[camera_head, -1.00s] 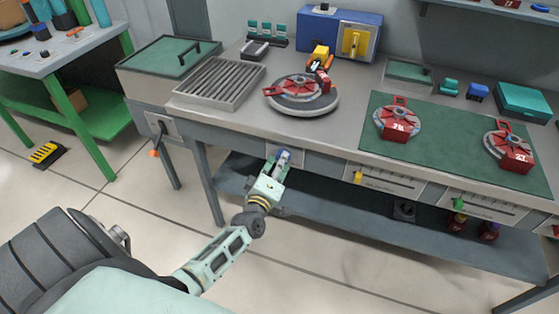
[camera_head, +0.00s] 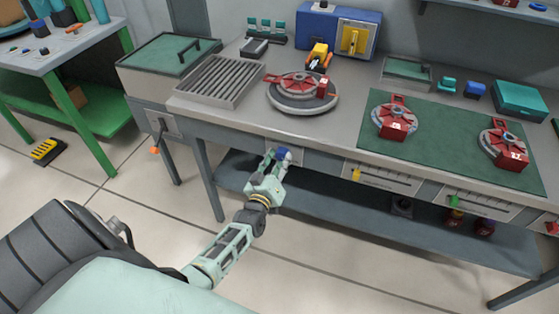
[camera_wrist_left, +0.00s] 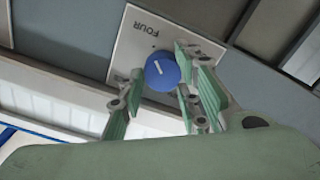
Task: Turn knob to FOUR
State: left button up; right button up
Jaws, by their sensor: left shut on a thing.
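The blue knob (camera_wrist_left: 162,72) sits on a pale plate (camera_wrist_left: 128,44) marked FOUR, which appears upside down in the left wrist view. A short white line on the knob's face slants toward the upper left, roughly toward a small dot near the word. My left gripper (camera_wrist_left: 160,92) has a finger on each side of the knob and is shut on it. In the head view the left gripper (camera_head: 275,158) is at the front panel under the bench edge, and the knob (camera_head: 283,153) is partly hidden by its fingers. My right gripper is not in view.
The grey bench (camera_head: 347,120) stands above the knob panel, with a round turntable (camera_head: 303,104) on top. Slider panels with yellow (camera_head: 356,175) and green (camera_head: 454,201) handles are to the right. A lower shelf (camera_head: 325,203) runs beneath. Floor is clear in front.

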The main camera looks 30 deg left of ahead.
pick_arm(q)
jog(key=shift+w+r, duration=0.2)
jog(key=shift+r, duration=0.25)
jog(key=o, duration=1)
jog(key=shift+d+f, duration=0.1)
jog(key=shift+d, duration=0.05)
jog(key=shift+o, duration=0.2)
jog(key=shift+s+f, duration=0.15)
jog(key=shift+f, duration=0.05)
jog(key=shift+s+f, duration=0.1)
jog(key=shift+s, duration=0.2)
jog(key=v, duration=1.1)
jog(key=shift+s, duration=0.15)
